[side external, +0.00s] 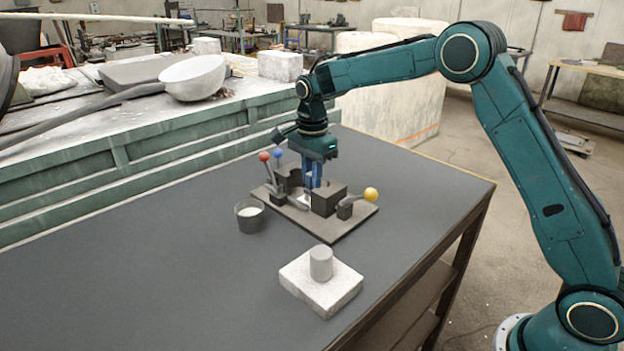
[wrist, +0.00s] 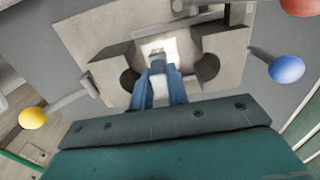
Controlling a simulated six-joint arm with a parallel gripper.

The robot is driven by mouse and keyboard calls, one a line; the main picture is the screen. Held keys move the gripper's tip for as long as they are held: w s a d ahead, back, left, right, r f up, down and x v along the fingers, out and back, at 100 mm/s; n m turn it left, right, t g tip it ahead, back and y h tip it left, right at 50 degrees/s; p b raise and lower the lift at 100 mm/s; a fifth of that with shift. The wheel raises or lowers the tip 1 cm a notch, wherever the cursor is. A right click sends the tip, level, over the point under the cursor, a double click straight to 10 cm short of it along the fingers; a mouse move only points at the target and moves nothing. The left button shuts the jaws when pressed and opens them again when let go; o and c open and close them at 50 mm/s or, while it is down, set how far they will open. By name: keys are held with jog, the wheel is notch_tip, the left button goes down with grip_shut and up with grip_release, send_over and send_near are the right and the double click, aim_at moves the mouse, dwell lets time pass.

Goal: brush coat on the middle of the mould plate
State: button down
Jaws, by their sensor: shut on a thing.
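The mould plate (side external: 325,226) is a flat grey-brown plate with dark blocks and levers on it. It also shows in the wrist view (wrist: 118,85), between two blocks with rounded hollows. My gripper (side external: 312,182) points down between the blocks, over the plate's middle. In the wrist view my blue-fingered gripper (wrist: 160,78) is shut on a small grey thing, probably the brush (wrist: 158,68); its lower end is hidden. A pale white patch (wrist: 157,47) lies just beyond the fingertips. I cannot tell whether the brush touches it. A dark cup (side external: 250,218) with white content stands left of the plate.
Levers with a red knob (side external: 264,156), a blue knob (side external: 278,153) and a yellow knob (side external: 371,194) rise around the plate. A white block (side external: 336,290) bearing a grey cylinder (side external: 321,263) stands in front. The table (side external: 130,275) is clear at the left.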

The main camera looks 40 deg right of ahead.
jog(key=shift+w+f, duration=0.1)
jog(key=shift+w, duration=0.85)
jog(key=shift+s, duration=0.15)
jog(key=shift+s, duration=1.2)
jog(key=shift+w, duration=0.2)
jog(key=shift+w, duration=1.15)
jog(key=shift+r, duration=0.3)
jog(key=shift+s+r, duration=0.65)
jog(key=shift+r, duration=0.2)
